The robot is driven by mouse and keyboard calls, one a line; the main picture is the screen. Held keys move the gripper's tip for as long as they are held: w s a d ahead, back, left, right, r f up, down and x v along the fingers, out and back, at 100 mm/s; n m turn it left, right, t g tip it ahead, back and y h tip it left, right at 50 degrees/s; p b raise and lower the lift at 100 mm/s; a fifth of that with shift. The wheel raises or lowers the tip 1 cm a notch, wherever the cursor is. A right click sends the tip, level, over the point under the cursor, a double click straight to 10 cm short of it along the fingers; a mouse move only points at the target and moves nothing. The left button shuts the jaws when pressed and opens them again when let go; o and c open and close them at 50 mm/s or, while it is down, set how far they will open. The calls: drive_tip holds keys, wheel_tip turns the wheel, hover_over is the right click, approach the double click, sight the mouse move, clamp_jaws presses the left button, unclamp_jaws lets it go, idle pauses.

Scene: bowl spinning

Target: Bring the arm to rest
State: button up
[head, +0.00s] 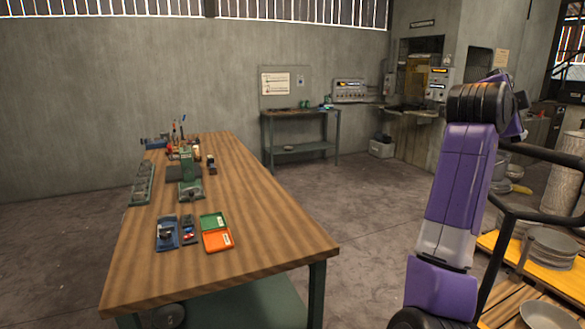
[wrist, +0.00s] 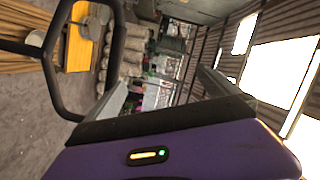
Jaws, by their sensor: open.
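My arm is purple and stands folded upright at the right of the head view, its dark elbow joint high up. My gripper itself is hidden behind the arm there. In the wrist view my gripper (wrist: 160,80) shows two grey fingers spread apart with nothing between them. The purple wrist housing with a small lit indicator fills the bottom of that view. The wrist camera is tilted sideways and looks across the room, away from the workbench.
A wooden workbench (head: 255,210) stands left of centre, holding a green tray (head: 213,222), an orange tray (head: 217,240), a blue tray (head: 167,234) and tools. A black rail (head: 545,218) and a yellow pallet (head: 550,275) with stacked discs are close to my arm. Floor between is clear.

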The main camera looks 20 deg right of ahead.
drive_tip(key=w+a+f+n+t+y, duration=0.1)
drive_tip(key=w+a+f+n+t, duration=0.3)
drive_tip(key=a+f+n+t, duration=0.7)
drive_tip(key=s+a+f+n+t+y, duration=0.2)
drive_tip(key=s+a+f+n+y, duration=0.2)
drive_tip(key=a+f+n, duration=0.3)
drive_tip(key=s+a+f+n+t+y, duration=0.1)
drive_tip(key=s+a+f+n+y, duration=0.35)
drive_tip(key=a+f, duration=0.4)
drive_tip(key=s+a+f+n+g+y, duration=0.1)
drive_tip(key=s+a+f, duration=0.4)
drive_tip(key=s, duration=0.7)
drive_tip(key=s+a+f+n+g+y, duration=0.1)
drive_tip(key=s+a+f+g+y, duration=0.1)
drive_tip(key=s+a+f, duration=0.4)
drive_tip(key=s+a+f+n+g+y, duration=0.2)
drive_tip(key=s+a+f+y, duration=0.2)
drive_tip(key=s, duration=1.3)
wheel_tip(320, 180, down, 2)
drive_tip(key=shift+s+a+f, duration=0.25)
drive_tip(key=shift+s+a, duration=0.1)
drive_tip(key=shift+a, duration=0.8)
drive_tip(key=shift+c, duration=0.4)
